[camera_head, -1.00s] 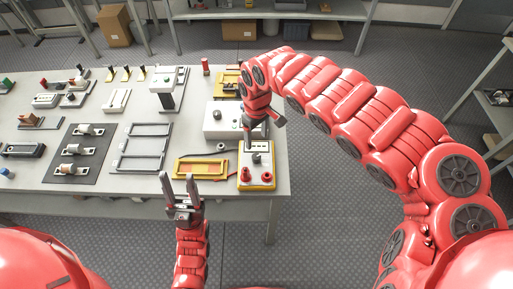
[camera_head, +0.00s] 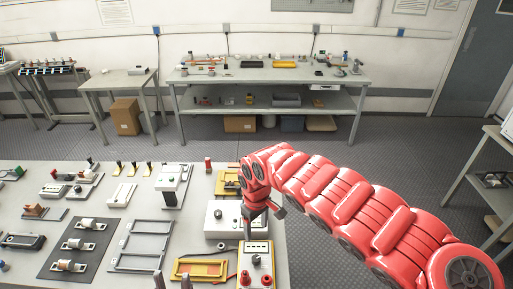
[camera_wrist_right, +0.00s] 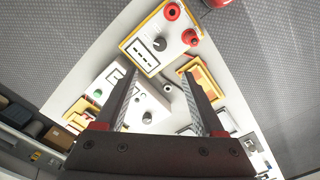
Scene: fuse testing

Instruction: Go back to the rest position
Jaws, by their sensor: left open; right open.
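My right gripper (camera_head: 263,222) hangs over the right end of the work table (camera_head: 205,255), above the yellow-and-white tester box with red knobs (camera_head: 257,262). In the right wrist view the same gripper (camera_wrist_right: 160,80) has its two fingers spread, with nothing between them. The tester box (camera_wrist_right: 160,40) shows beyond the fingertips there. Only the fingertips of my left gripper (camera_head: 172,282) show at the bottom edge of the head view; they are apart and empty.
A white box with a dial (camera_head: 226,219), a yellow frame (camera_head: 199,269), a grey rack (camera_head: 142,246) and a black mat with fuses (camera_head: 72,262) lie on the table. A back bench (camera_head: 270,75) stands beyond clear floor. A shelf unit (camera_head: 480,185) is at right.

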